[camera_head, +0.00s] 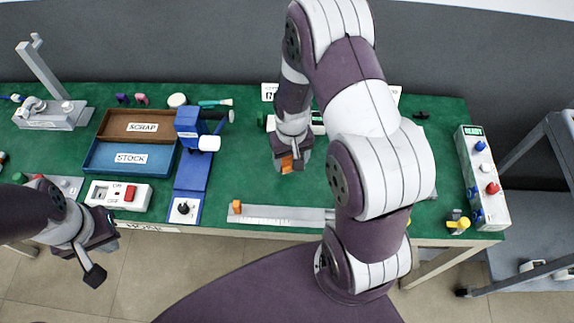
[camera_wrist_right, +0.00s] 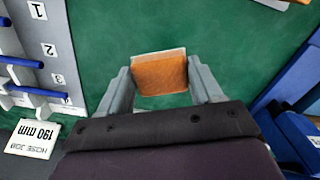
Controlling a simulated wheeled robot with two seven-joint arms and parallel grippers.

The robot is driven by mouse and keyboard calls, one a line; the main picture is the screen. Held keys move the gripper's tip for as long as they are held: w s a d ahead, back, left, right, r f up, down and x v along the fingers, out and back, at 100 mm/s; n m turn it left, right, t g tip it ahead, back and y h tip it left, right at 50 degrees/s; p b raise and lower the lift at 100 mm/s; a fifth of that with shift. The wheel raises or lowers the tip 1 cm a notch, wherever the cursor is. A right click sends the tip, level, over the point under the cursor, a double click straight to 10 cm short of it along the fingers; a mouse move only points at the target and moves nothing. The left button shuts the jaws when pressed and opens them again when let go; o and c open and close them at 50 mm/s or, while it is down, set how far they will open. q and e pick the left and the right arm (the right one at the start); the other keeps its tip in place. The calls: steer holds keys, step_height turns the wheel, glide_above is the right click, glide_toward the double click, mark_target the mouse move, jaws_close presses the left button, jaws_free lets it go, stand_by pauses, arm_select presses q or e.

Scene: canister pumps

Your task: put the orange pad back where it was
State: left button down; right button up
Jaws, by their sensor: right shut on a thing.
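My right gripper (camera_head: 290,163) is over the middle of the green table. It is shut on the orange pad (camera_wrist_right: 160,75), which sits between its two fingers in the right wrist view. In the head view only a small part of the pad (camera_head: 287,164) shows below the gripper. The height of the pad above the table is hard to tell. My left gripper (camera_head: 93,262) hangs off the table's front edge at lower left; its finger gap is not clear.
A ruler (camera_head: 275,217) lies at the front edge with an orange block (camera_head: 236,207) at its left end. A blue device (camera_head: 190,165) and the STOCK tray (camera_head: 128,158) stand left. A rack with blue pegs (camera_wrist_right: 38,92) and a 190 mm card (camera_wrist_right: 33,138) flank the gripper.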

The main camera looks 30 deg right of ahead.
mark_target(288, 167)
steer(key=f, duration=0.3)
steer(key=w+f, duration=0.1)
steer(key=shift+a+f, duration=0.25)
steer(key=shift+f, duration=0.1)
steer(key=shift+s, duration=0.1)
steer(key=o, duration=0.9)
steer(key=shift+f, duration=0.15)
steer(key=r, duration=1.3)
steer(key=shift+s+a, duration=0.1)
steer(key=shift+a, duration=0.1)
steer(key=shift+s+a+r+n+t, duration=0.3)
steer(key=shift+s+a+r, duration=0.6)
steer(key=shift+s, duration=0.45)
steer(key=shift+s+a+r+n+t, duration=0.15)
steer(key=shift+s+a+r+n, duration=0.2)
steer(key=shift+s+a+r, duration=0.65)
steer(key=shift+s+a+r+n+t, duration=0.3)
steer(key=shift+s+a+r, duration=0.25)
steer(key=shift+s+r, duration=0.8)
